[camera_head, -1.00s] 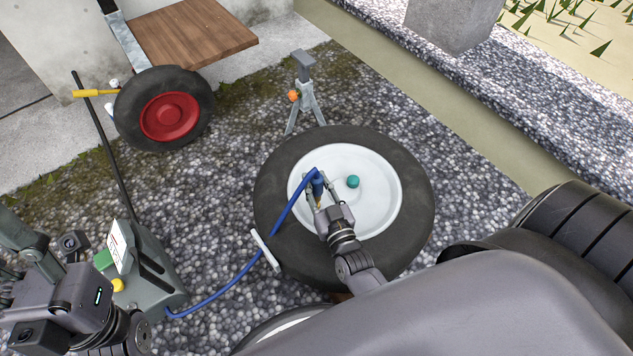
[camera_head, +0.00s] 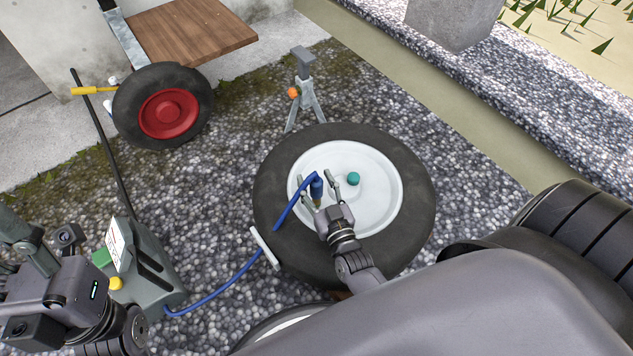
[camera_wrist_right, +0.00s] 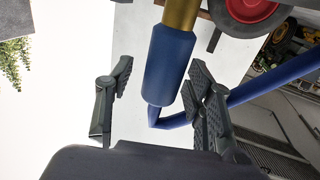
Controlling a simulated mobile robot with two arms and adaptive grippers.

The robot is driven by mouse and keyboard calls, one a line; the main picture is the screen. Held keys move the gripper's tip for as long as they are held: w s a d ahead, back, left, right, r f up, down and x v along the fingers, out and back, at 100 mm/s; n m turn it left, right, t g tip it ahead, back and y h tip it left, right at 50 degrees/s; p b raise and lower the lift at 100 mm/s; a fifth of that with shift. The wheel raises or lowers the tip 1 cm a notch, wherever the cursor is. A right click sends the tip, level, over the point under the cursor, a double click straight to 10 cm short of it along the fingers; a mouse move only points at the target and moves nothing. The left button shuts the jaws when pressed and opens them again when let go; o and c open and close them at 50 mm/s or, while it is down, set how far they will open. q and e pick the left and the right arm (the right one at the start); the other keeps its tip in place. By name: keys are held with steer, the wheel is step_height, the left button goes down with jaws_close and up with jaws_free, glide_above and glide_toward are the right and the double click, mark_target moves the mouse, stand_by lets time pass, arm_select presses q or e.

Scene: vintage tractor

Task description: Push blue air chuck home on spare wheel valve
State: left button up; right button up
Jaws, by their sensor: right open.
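The blue air chuck (camera_head: 317,188) with a brass end stands over the white rim of the spare wheel (camera_head: 397,250), a black tyre lying flat. The wheel's valve is not discernible; the brass end hides that spot. My right gripper (camera_head: 319,190) is open, one finger on each side of the chuck. The right wrist view shows the chuck (camera_wrist_right: 170,65) between the spread fingers, with a clear gap on the left and the right finger close to it. A blue hose (camera_head: 220,290) runs from the chuck. My left gripper is at the lower left, its fingers unclear.
A teal knob (camera_head: 353,179) sits on the rim right of the chuck. A white bar (camera_head: 264,248) lies at the tyre's left edge. A grey-green box (camera_head: 150,275) stands left. Behind are a jack stand (camera_head: 305,85) and a red-hubbed wheel (camera_head: 171,115). Gravel between is clear.

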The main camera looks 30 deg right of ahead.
mark_target(319, 189)
steer(key=shift+s, duration=0.1)
steer(key=s, duration=0.4)
steer(key=s+a, duration=0.1)
steer(key=s, duration=0.1)
steer(key=shift+s, duration=0.65)
